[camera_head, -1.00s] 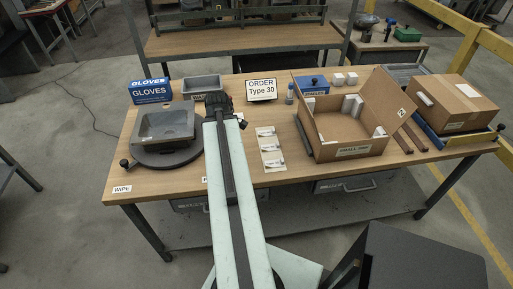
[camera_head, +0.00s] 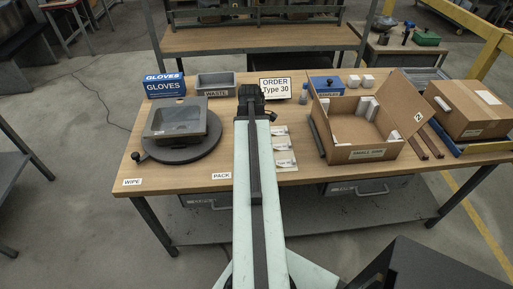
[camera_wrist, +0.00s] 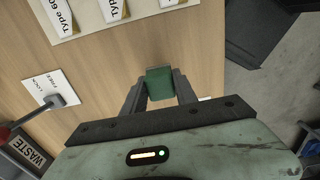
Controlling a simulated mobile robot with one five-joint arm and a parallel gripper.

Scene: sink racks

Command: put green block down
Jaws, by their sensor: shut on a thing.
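The green block (camera_wrist: 160,84) shows in the wrist view between the fingers of my gripper (camera_wrist: 160,90), which is shut on it. Bare wood of the table (camera_wrist: 108,75) lies around and beyond the block. I cannot tell whether the block touches the wood or hangs above it. In the head view my arm reaches over the table (camera_head: 225,140), and its dark end is near the ORDER sign (camera_head: 275,88). The block and the fingers are hidden there.
Type cards (camera_head: 284,148) lie right of my arm. A PACK label (camera_head: 221,176) is at the front edge. A grey bin (camera_head: 180,124) on a round turntable, a WASTE tray (camera_head: 215,85) and a gloves box (camera_head: 165,86) stand left. An open carton (camera_head: 365,154) stands right.

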